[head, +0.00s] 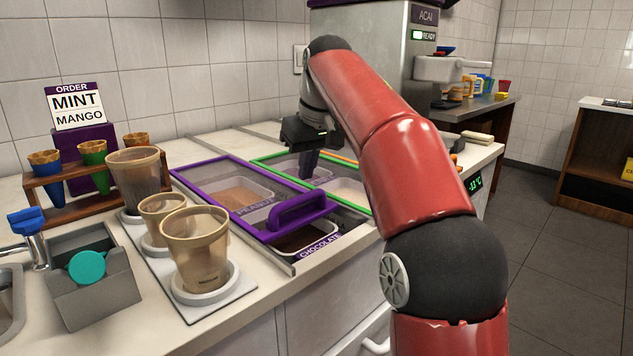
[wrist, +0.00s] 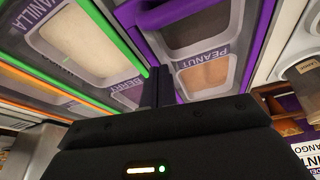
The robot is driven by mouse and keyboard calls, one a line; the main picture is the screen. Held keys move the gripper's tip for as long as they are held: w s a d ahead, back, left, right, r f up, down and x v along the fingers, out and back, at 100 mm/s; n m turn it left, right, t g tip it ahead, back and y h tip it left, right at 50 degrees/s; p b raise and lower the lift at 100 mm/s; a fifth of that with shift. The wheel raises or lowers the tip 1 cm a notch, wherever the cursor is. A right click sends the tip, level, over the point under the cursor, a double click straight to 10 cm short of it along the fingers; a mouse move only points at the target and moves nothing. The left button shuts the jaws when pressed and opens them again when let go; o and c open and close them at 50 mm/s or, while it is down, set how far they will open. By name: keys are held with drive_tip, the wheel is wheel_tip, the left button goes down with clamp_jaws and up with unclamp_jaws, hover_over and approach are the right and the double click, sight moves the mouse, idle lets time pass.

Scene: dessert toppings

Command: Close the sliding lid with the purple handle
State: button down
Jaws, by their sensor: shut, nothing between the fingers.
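The sliding lid (head: 208,180) has a purple frame and a clear pane. Its raised purple handle (head: 298,212) is at the front right end. The lid covers the peanut tub (head: 240,196); the chocolate tub (head: 305,240) in front shows partly uncovered. My gripper (head: 308,168) is shut and empty, pointing down behind and to the right of the handle, by the purple and green frames. In the wrist view, my fingers (wrist: 158,86) are together beside the purple lid frame (wrist: 252,60), with the handle (wrist: 172,10) at the top. Whether they touch a frame cannot be told.
A green-framed lid (head: 362,206) lies right of the purple one, over the vanilla tub (wrist: 75,38). Brown cups (head: 196,245) stand in holders on the left. A grey bin (head: 92,285) and cone rack (head: 75,185) are further left. My arm hides the counter's right part.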

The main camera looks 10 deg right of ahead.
sight(312, 202)
drive_tip(key=shift+x, duration=1.15)
drive_tip(key=shift+s+d+b, duration=0.25)
drive_tip(key=shift+s+b, duration=0.05)
drive_tip(key=shift+s, duration=0.3)
drive_tip(key=shift+s+d+b, duration=0.3)
drive_tip(key=shift+s, duration=0.3)
drive_tip(key=shift+s+d, duration=0.25)
drive_tip(key=shift+s, duration=0.45)
drive_tip(key=s+d+b, duration=0.1)
drive_tip(key=s, duration=0.1)
drive_tip(key=s+d+b, duration=0.1)
drive_tip(key=s+d, duration=0.1)
drive_tip(key=s, duration=0.1)
drive_tip(key=s+d+b, duration=0.1)
drive_tip(key=s+d, duration=0.1)
drive_tip(key=shift+s+d, duration=0.15)
drive_tip(key=shift+s, duration=0.2)
